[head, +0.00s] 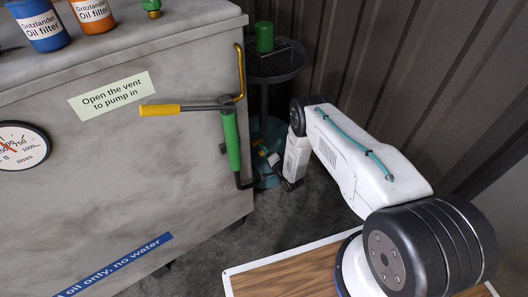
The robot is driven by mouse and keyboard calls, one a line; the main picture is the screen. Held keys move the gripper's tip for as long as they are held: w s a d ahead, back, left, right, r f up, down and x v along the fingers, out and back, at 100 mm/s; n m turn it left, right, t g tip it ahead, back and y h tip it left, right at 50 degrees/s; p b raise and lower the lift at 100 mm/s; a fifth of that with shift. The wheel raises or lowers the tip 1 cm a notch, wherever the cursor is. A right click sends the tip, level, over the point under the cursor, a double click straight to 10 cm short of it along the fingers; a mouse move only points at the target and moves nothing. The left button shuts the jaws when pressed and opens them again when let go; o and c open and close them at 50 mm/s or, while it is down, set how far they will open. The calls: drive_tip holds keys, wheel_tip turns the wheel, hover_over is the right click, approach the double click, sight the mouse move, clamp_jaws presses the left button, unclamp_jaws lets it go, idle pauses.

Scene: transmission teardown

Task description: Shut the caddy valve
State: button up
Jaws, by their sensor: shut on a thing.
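The teal oil caddy (268,182) stands low on the floor beside the right end of the grey tank, partly hidden by the tank and my arm. My gripper (272,160) reaches down to it from the right and is shut at a small yellowish part on it, which looks like the caddy valve (262,152). The fingertips are small and partly hidden, so the valve's exact position cannot be made out.
The grey tank (180,180) fills the left, with a green hand pump (231,140), its yellow-gripped handle (160,110) and a bent brass pipe. A round dark stand (275,70) bears a green can (264,37). Corrugated wall lies behind; a wood-topped surface (285,278) is in front.

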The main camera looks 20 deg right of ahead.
drive_tip(key=shift+m, duration=1.6)
drive_tip(key=o, duration=1)
drive_tip(key=shift+c, duration=0.2)
drive_tip(key=v, duration=0.7)
drive_tip(key=shift+s+d, duration=0.15)
drive_tip(key=shift+s, duration=0.2)
